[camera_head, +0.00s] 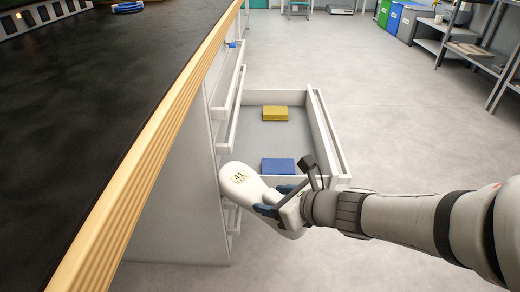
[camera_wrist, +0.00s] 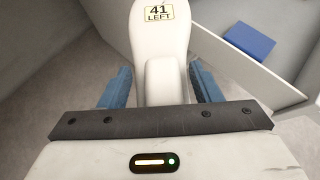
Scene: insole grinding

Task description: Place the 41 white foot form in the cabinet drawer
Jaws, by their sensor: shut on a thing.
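The white foot form (camera_head: 240,180) carries a label that reads 41 LEFT in the wrist view (camera_wrist: 158,45). My gripper (camera_head: 279,203) is shut on it, with blue finger pads on both sides of its narrow part. The cabinet (camera_head: 172,185) stands at the left under a dark worktop. Its drawer (camera_head: 329,140) is pulled open and also shows in the wrist view (camera_wrist: 240,72). The form is at the near side of the open drawer, by the cabinet front. I cannot tell whether it touches the drawer wall.
A yellow block (camera_head: 275,113) and a blue block (camera_head: 278,165) lie in the drawer, with bare floor between them. Other drawer fronts line the cabinet beside it. The worktop (camera_head: 110,90) has a wooden edge. Shelves (camera_head: 470,50) and bins stand far right. The room floor is clear.

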